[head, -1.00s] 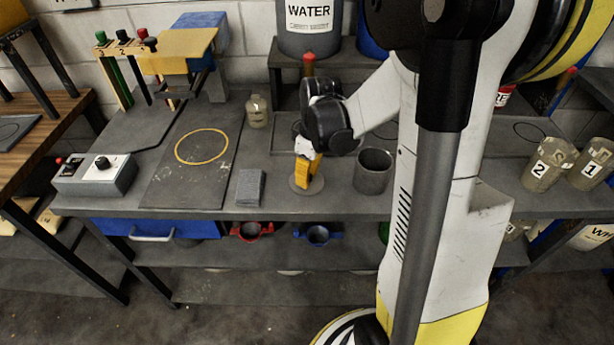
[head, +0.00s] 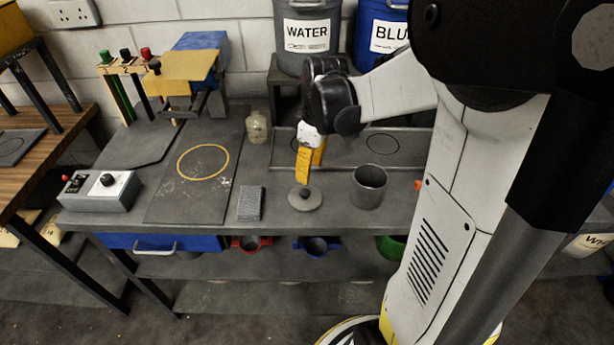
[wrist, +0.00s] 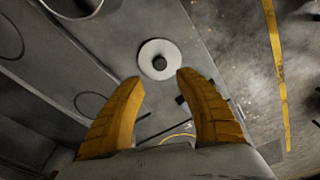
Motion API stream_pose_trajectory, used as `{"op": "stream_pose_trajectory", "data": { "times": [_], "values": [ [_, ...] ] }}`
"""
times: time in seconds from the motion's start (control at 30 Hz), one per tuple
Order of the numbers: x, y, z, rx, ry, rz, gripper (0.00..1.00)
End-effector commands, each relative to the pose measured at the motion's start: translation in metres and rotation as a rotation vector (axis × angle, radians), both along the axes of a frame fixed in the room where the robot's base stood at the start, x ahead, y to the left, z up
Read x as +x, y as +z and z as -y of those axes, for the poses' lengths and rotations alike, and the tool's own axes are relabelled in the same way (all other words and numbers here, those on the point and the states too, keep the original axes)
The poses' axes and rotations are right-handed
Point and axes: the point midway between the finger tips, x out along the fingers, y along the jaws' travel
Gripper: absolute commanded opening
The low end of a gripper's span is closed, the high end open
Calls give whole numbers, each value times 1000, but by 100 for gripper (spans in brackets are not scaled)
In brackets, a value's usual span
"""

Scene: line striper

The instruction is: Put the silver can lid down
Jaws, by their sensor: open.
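The silver can lid (head: 305,199) is a round grey disc with a dark knob in its middle. It lies flat on the workbench (head: 285,222), left of the open grey can (head: 369,186). My gripper (head: 308,181) is above the lid and apart from it, fingers pointing down. In the wrist view the two yellow fingers (wrist: 160,85) are spread wide with nothing between them, and the lid (wrist: 146,63) shows just beyond their tips. The can's rim (wrist: 72,8) shows at the top left of the wrist view.
A grey block (head: 250,203) lies left of the lid. Further left is a dark plate with a yellow ring (head: 203,162) and a control box (head: 100,190). A small bottle (head: 257,127) stands behind. A tray (head: 410,146) with a dark ring lies behind the can.

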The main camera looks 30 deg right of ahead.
Motion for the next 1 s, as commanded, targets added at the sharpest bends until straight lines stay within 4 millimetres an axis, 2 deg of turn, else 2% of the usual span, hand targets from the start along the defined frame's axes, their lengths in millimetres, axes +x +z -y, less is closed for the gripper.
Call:
{"op": "stream_pose_trajectory", "data": {
  "times": [0.03, 0.17, 0.27, 0.37, 0.5, 0.7, 0.83, 1.0],
  "values": [
    [-1, 10, 1, 0, -1, 0, 42],
    [-3, 22, 1, -1, -2, 0, 42],
    [-6, 31, -6, -6, -18, 14, 42],
    [-14, 46, -25, -21, -69, 60, 42],
    [-38, 70, -66, -31, -198, 178, 42],
    [-74, 89, -114, 27, -377, 363, 42],
    [-90, 91, -132, 84, -456, 443, 42],
    [-98, 91, -141, 123, -502, 489, 42]
  ]
}}
